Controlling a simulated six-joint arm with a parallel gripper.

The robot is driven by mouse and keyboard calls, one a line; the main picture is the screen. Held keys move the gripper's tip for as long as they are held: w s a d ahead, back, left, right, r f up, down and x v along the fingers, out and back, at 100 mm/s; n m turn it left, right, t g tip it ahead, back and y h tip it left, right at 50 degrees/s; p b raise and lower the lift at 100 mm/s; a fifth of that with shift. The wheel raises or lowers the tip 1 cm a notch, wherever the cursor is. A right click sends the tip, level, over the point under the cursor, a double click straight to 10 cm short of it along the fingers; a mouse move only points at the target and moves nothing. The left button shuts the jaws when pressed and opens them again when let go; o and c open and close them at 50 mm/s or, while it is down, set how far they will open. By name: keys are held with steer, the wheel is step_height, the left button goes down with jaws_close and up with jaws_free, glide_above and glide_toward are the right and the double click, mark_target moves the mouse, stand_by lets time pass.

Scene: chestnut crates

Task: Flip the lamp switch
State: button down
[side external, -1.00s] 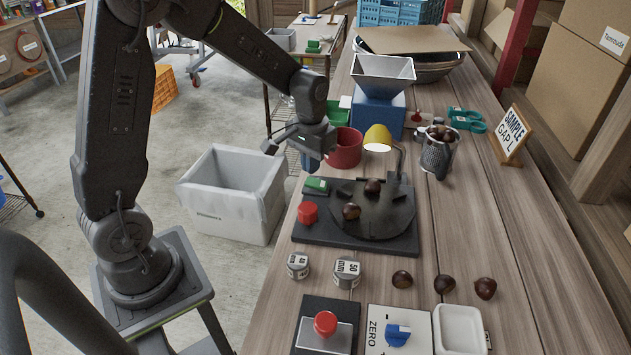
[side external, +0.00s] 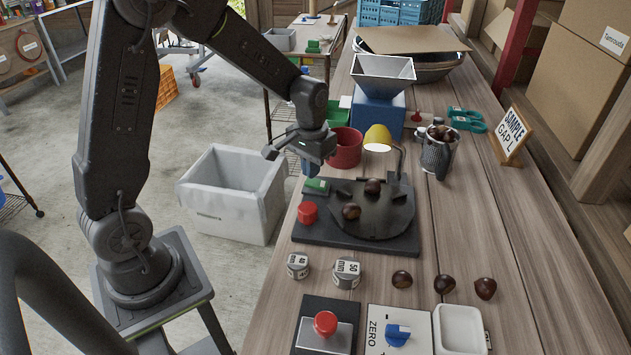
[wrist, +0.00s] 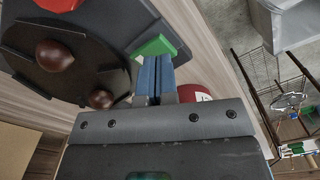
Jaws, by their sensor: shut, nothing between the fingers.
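The yellow lamp (side external: 377,135) stands at the back of the dark turntable base (side external: 350,240). The underside of its shade looks bright. A green rocker-like piece (side external: 316,185), which looks like the lamp switch, sits at the base's back left corner. In the wrist view the green piece (wrist: 158,46) is just beyond my fingertips. My gripper (side external: 307,170) is shut and empty, its blue fingers pointing down close above the green piece. I cannot tell whether they touch it.
A red button (side external: 307,212) is in front of the green piece. Chestnuts (side external: 351,211) lie on the turntable. A red cup (side external: 345,148) stands close behind my gripper, and a blue hopper stand (side external: 378,112) is farther back. A white bin (side external: 235,195) is on the floor at left.

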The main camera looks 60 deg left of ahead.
mark_target(311, 182)
steer(key=shift+f, duration=1)
stand_by(0.4)
steer(key=shift+r, duration=3.45)
steer(key=shift+r, duration=0.1)
steer(key=shift+s+d+r, duration=0.15)
steer(key=shift+r, duration=0.1)
steer(key=s+d+r+m+t, duration=0.1)
steer(key=s+d+r, duration=0.3)
steer(key=s, duration=0.5)
steer(key=s+d+r+m+t, duration=0.2)
steer(key=s+d+r+t, duration=0.2)
steer(key=s+r, duration=0.2)
steer(key=s, duration=0.2)
steer(key=shift+s+t, duration=0.3)
steer(key=shift+s, duration=0.05)
